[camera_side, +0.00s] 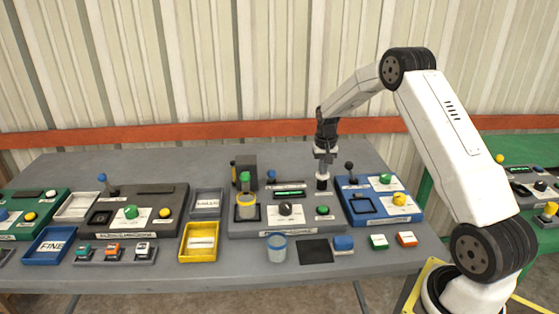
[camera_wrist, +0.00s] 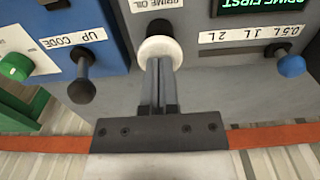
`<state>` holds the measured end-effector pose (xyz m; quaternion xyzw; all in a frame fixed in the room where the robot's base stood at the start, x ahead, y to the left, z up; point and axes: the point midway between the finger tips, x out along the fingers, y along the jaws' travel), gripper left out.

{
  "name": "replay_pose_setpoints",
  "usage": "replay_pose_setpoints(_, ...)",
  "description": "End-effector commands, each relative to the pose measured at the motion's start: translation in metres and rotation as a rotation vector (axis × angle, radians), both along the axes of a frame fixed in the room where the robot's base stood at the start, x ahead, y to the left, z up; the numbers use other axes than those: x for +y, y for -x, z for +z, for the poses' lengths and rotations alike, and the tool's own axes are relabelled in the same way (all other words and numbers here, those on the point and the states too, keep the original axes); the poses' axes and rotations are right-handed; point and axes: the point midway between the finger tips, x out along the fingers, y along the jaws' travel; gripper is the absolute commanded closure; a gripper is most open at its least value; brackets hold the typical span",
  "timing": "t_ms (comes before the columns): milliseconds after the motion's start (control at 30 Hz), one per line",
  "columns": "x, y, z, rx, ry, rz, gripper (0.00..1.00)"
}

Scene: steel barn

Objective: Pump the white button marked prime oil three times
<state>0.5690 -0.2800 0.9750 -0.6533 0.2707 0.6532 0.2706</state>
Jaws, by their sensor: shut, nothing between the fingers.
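The white button (camera_wrist: 160,50), a round cap on a short black stem, sits by the label reading prime oil (camera_wrist: 158,4) in the wrist view. In the side view it is the small pale cap (camera_side: 322,176) at the back right of the grey middle panel (camera_side: 245,229). My gripper (camera_wrist: 159,64) is shut and empty, pointing down, with its fingertips over the cap's near edge. In the side view my gripper (camera_side: 322,168) is right above the button. I cannot tell whether the tips touch it. The fingers hide part of the cap.
A black-knobbed lever (camera_wrist: 82,90) marked up code stands on the blue panel beside the button. A blue-knobbed lever (camera_wrist: 291,66) is on the other side, by a lit green display (camera_wrist: 260,5). Other panels and trays, including a yellow tray (camera_side: 188,258), cover the table.

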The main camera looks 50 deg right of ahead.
Motion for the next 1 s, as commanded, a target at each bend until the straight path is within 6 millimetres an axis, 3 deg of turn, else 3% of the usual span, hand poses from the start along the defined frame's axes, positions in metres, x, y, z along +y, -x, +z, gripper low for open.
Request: replay_pose_setpoints(1000,0.0,0.0,0.058,-0.001,0.001,0.0,1.0)
